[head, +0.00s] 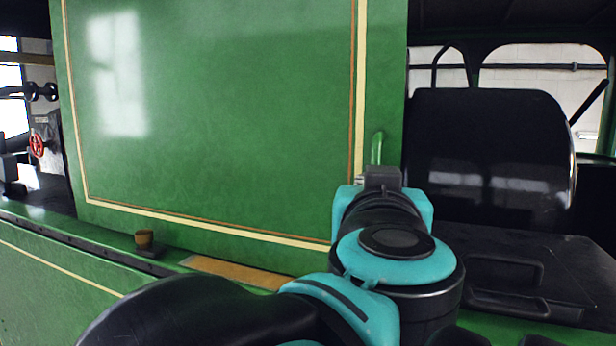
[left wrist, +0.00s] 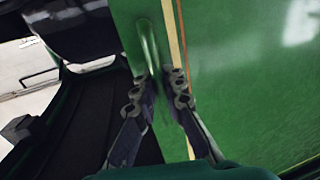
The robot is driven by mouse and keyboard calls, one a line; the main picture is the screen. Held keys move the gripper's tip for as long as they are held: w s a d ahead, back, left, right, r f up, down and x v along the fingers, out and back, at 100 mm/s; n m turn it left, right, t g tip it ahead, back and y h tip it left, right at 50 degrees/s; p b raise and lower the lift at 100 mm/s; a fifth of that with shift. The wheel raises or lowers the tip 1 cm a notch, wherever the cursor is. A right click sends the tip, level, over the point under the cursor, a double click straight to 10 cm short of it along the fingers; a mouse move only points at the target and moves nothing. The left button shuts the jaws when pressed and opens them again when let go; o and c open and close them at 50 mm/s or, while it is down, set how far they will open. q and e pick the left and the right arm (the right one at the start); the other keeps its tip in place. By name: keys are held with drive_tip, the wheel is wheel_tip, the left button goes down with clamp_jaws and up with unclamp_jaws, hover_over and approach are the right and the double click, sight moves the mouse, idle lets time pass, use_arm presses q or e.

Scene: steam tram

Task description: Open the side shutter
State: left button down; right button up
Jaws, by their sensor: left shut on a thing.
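The side shutter (head: 220,110) is a large green panel with cream and orange border lines in the head view. It also fills the right side of the left wrist view (left wrist: 250,80). Its green upright handle (head: 378,148) is near the panel's right edge. My left gripper (head: 381,178) is at the handle, its fingers largely hidden behind my own wrist in the head view. In the left wrist view, the two fingers (left wrist: 157,84) are shut around the lower part of the handle (left wrist: 147,45). My right gripper is not in view.
Right of the shutter is an opening with a dark rounded panel (head: 490,150) and windows behind it. A dark box top with a handle (head: 505,270) is at lower right. A green ledge with a small brass fitting (head: 144,239) runs below the shutter. A red handwheel (head: 37,145) is at far left.

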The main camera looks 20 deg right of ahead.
use_arm(q)
drive_tip(key=s+d, duration=0.4)
drive_tip(key=shift+r, duration=0.1)
drive_tip(key=c, duration=1.6)
unclamp_jaws()
drive_tip(key=shift+w, duration=0.1)
drive_tip(key=shift+o, duration=0.2)
drive_tip(key=shift+w+a, duration=0.1)
drive_tip(key=v, duration=0.7)
drive_tip(key=shift+s, duration=0.25)
